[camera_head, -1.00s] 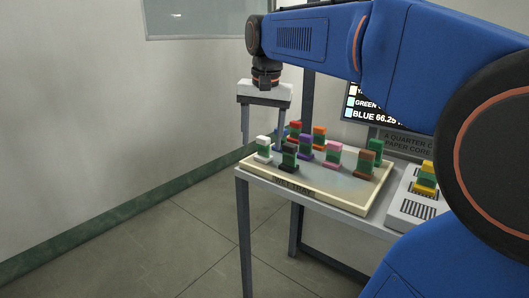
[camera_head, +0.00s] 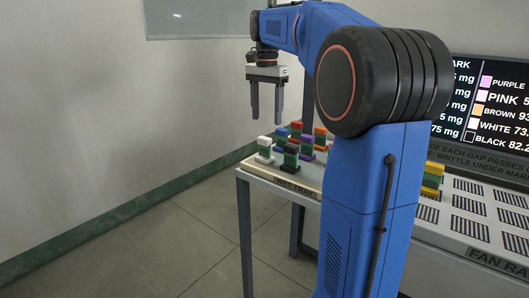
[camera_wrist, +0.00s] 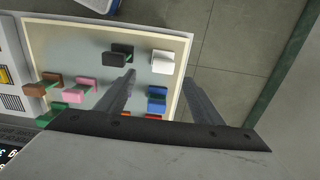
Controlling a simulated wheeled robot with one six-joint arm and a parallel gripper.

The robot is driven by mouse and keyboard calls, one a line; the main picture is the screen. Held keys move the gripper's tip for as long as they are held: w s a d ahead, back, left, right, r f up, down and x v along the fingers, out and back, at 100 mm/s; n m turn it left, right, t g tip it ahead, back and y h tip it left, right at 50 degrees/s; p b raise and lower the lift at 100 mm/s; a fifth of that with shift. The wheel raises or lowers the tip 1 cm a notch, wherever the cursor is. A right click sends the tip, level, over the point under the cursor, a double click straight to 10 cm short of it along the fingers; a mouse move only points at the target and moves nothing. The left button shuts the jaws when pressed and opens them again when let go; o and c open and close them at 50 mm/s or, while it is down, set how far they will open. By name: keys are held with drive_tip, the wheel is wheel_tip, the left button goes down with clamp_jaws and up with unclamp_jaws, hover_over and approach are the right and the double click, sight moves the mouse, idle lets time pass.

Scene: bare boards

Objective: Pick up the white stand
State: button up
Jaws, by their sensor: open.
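The white stand (camera_head: 264,149) is in the head view at the near left corner of the wet tray (camera_head: 291,189). It has a white top over a green middle, and its white top (camera_wrist: 163,62) shows in the wrist view near the tray's corner. My gripper (camera_head: 266,121) is open and empty, pointing down above the tray's left part. In the wrist view my gripper (camera_wrist: 160,85) has its two fingers spread, with the white stand beyond the fingertips and apart from them.
A black stand (camera_wrist: 118,55) is beside the white one. A blue stand (camera_wrist: 157,96) is near the right finger. Pink (camera_wrist: 78,91) and brown (camera_wrist: 53,80) stands are farther left. A labelled rack (camera_head: 470,215) lies right of the tray. Floor is free at left.

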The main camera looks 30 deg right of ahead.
sight(266, 138)
wheel_tip(266, 138, down, 7)
drive_tip(key=shift+f, duration=0.1)
drive_tip(key=shift+w+a+f, duration=0.1)
drive_tip(key=shift+w+f, duration=0.05)
drive_tip(key=shift+f, duration=1.15)
drive_tip(key=shift+w+a+f, duration=0.1)
drive_tip(key=shift+w+f, duration=0.05)
drive_tip(key=shift+f, duration=1.15)
drive_tip(key=c, duration=1.2)
